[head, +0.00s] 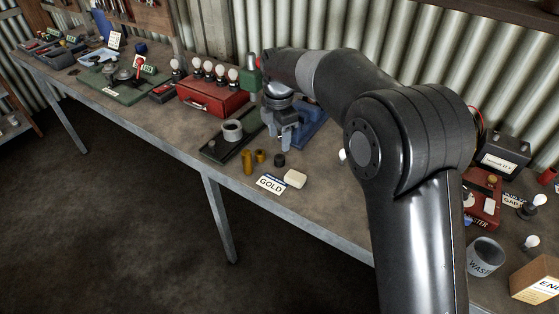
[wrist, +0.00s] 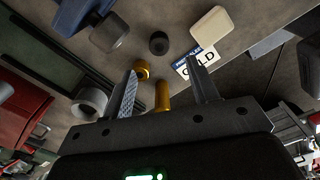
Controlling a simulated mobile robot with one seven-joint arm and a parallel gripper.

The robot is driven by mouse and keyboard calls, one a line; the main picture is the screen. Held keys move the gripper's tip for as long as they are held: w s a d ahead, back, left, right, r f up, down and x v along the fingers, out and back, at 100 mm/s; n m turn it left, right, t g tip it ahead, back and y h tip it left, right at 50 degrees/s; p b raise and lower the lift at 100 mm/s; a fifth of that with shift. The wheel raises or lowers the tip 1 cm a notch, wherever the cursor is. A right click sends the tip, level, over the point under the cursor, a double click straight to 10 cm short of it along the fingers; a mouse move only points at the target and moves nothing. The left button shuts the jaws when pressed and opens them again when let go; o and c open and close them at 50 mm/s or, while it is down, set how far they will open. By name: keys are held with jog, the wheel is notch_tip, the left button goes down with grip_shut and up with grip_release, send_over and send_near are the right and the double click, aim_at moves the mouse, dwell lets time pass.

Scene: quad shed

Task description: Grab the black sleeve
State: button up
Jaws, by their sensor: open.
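The black sleeve (head: 280,160) is a short dark cylinder standing on the workbench, right of two gold pieces and behind a pale block. In the wrist view the black sleeve (wrist: 159,43) shows beyond the fingertips, between their lines and apart from them. My gripper (head: 284,142) hangs above the bench, pointing down, behind the sleeve in the head view. In the wrist view my gripper (wrist: 163,66) has its two fingers wide apart with nothing held between them.
A tall gold cylinder (head: 247,163) and a short gold ring (head: 260,156) stand left of the sleeve. A pale block (head: 295,178) and GOLD card (head: 271,184) lie in front. A blue fixture (head: 313,124) stands behind; a tray with a grey ring (head: 233,130) lies left.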

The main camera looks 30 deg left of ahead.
aim_at(279, 157)
notch_tip(279, 157, down, 8)
jog(key=shift+w+r, duration=0.1)
jog(key=shift+r, duration=0.15)
jog(key=shift+c, duration=0.2)
jog(key=c, duration=1)
jog(key=shift+r, duration=0.1)
